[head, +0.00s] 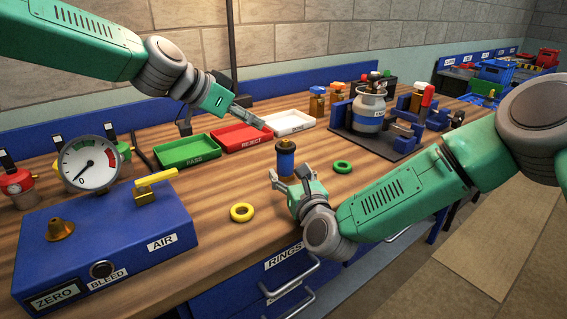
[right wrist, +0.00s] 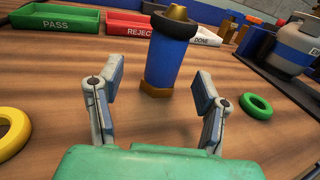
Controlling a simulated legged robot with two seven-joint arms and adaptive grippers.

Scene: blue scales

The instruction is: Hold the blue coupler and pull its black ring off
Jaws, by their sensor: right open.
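The blue coupler (head: 286,162) stands upright on the wooden bench; in the right wrist view its blue body (right wrist: 168,62) has a brass tip on top and a brass foot. The black ring (right wrist: 174,25) sits around its upper end, just below the tip; it also shows in the head view (head: 286,145). My right gripper (head: 288,176) is open, low over the bench, its fingers (right wrist: 156,92) spread on the near side of the coupler without gripping it. My left gripper (head: 260,123) hangs above and left of the coupler, near the red tray; its finger opening is unclear.
A yellow ring (head: 242,212) and a green ring (head: 342,167) lie on the bench. Green PASS (head: 187,150), red REJECT (head: 240,138) and white DONE (head: 290,122) trays stand behind. A blue gauge box (head: 105,235) is at left, a gas canister stand (head: 370,110) at right.

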